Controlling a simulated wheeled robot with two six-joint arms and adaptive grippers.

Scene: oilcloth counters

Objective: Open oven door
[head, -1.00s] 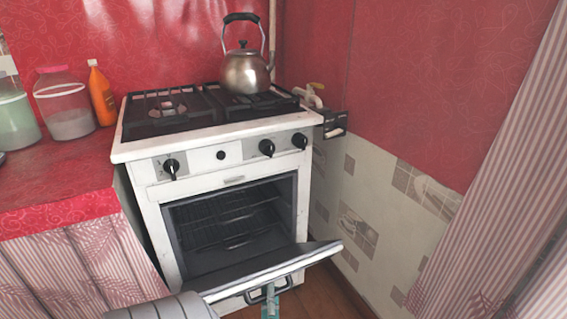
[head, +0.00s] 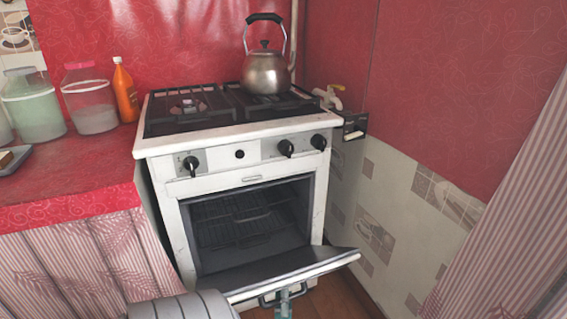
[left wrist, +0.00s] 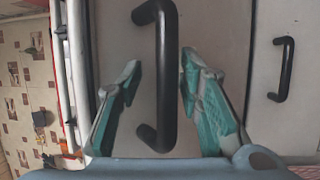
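The white stove's oven door (head: 300,272) hangs partly open, tilted outward and down, with the dark oven cavity and its racks (head: 240,220) showing above it. Its black handle (head: 268,298) is on the outer face, low in the head view. My left gripper (head: 284,300) is at that handle, its teal fingers partly cut off by the frame's bottom edge. In the left wrist view the fingers (left wrist: 161,75) stand apart on either side of the black handle (left wrist: 167,30), nearer its right side; no firm grip shows. My right gripper is in neither view.
A metal kettle (head: 265,72) stands on the hob. A red counter (head: 70,175) with jars and an orange bottle (head: 125,92) adjoins the stove on the left. A tiled wall (head: 385,225) is close on the right. A second black handle (left wrist: 283,68) shows in the wrist view.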

